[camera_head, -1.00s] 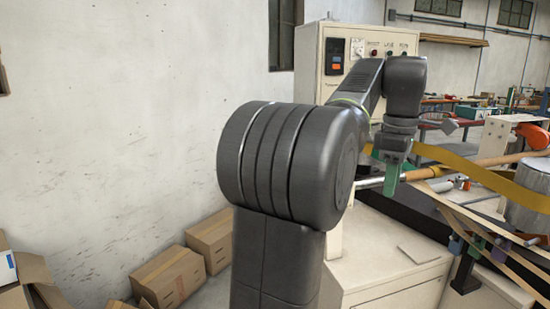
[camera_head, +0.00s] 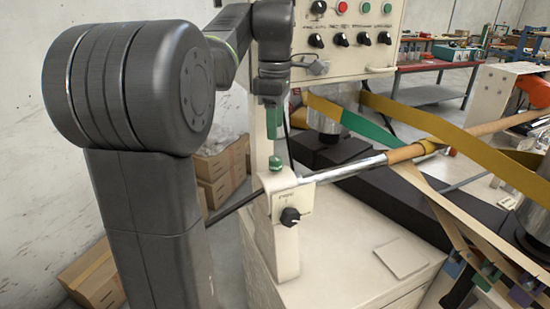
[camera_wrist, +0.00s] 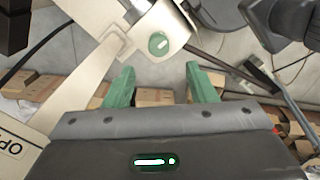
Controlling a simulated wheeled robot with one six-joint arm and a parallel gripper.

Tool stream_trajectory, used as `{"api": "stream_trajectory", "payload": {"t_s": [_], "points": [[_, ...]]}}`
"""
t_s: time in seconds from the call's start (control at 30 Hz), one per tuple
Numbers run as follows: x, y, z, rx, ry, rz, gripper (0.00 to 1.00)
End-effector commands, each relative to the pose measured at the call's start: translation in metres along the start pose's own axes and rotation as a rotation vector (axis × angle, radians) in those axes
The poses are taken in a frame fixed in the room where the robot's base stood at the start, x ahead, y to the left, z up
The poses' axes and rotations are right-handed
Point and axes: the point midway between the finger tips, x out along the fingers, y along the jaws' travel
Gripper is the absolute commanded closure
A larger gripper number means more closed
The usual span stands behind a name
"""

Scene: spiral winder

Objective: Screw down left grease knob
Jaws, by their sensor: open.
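The green grease knob (camera_head: 275,163) sits on top of a cream post (camera_head: 283,235) at the near end of the metal rod. My gripper (camera_head: 272,134) points down just above this knob in the head view, apart from it. In the wrist view my gripper (camera_wrist: 158,82) has its two green fingers spread, with nothing between them. The round green knob (camera_wrist: 158,43) shows there with a pale mark on top, past the fingertips and roughly centred between them sideways. My arm hides part of the area behind the post.
A black dial (camera_head: 290,216) is on the post's front. The metal rod (camera_head: 345,169) runs right from the post. A control panel (camera_head: 345,40) stands behind my gripper. Yellow belt (camera_head: 420,124) crosses at right. Cardboard boxes (camera_head: 222,163) stand on the floor behind.

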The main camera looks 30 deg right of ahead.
Motion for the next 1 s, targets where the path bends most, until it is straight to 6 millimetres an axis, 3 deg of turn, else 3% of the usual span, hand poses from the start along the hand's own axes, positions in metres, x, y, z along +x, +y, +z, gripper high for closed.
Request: {"api": "stream_trajectory", "payload": {"t_s": [0.2, 0.43, 0.87, 1.0], "points": [[0.049, -0.001, 0.000, 0.000, 0.000, -0.004, 0.49], [0.084, -0.001, 0.000, 0.000, 0.000, -0.003, 0.49], [0.095, 0.000, 0.000, 0.000, 0.000, -0.001, 0.49], [0.095, 0.000, 0.000, 0.000, 0.000, 0.000, 0.72]]}}
